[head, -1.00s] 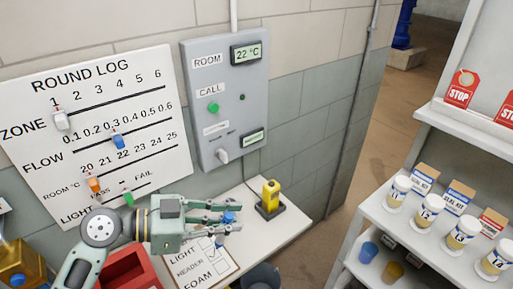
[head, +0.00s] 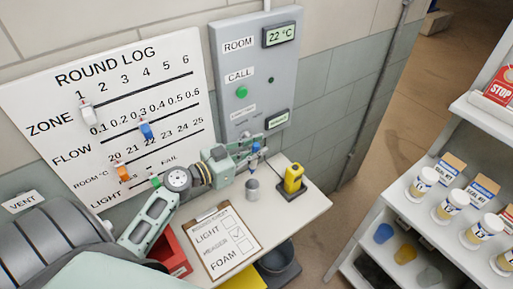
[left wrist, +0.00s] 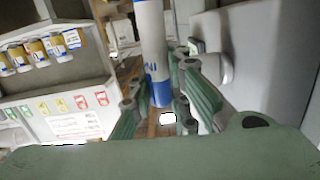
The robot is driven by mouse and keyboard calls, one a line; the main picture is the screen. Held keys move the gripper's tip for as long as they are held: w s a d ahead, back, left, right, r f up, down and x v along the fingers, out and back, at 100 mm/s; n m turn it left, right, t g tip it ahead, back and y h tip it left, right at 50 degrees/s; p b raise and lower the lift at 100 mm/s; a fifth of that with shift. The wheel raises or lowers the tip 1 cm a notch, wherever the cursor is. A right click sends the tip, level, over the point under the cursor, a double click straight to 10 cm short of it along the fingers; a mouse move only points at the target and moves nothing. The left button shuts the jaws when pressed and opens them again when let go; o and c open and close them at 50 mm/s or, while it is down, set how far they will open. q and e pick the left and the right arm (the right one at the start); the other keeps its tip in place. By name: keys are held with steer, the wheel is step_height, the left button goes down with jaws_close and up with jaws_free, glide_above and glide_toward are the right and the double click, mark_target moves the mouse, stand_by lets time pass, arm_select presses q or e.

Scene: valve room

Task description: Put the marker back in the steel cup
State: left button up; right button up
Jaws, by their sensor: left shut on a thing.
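The marker (head: 255,148), white with blue parts, is between the fingers of my left gripper (head: 251,155). My left gripper is shut on it. In the left wrist view the marker (left wrist: 153,45) stands roughly upright between the green fingers, with a blue band at its lower part. The steel cup (head: 252,190) stands on the white table, a little below the gripper in the head view. The marker appears above the cup and apart from it; whether it is exactly over the mouth I cannot tell. My right gripper is not in view.
A clipboard (head: 222,243) and a yellow device on a dark base (head: 292,179) lie on either side of the cup. A grey wall panel (head: 254,85) is close behind the gripper.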

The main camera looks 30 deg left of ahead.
mark_target(252, 172)
arm_select(q)
steer(key=shift+d+f+b, duration=0.1)
steer(key=shift+f+b, duration=0.25)
steer(key=shift+f, duration=0.7)
step_height(252, 172, down, 2)
steer(key=shift+f+b, duration=0.1)
steer(key=shift+b, duration=0.8)
step_height(252, 172, down, 2)
steer(key=b, duration=0.2)
steer(key=shift+b, duration=0.35)
steer(key=shift+f+b, duration=1.4)
steer(key=shift+b, duration=0.4)
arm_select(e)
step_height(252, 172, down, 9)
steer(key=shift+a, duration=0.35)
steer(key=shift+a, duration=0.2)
arm_select(q)
steer(key=o, duration=0.9)
steer(key=shift+s, duration=0.2)
steer(key=v, duration=1.1)
steer(key=shift+s, duration=0.35)
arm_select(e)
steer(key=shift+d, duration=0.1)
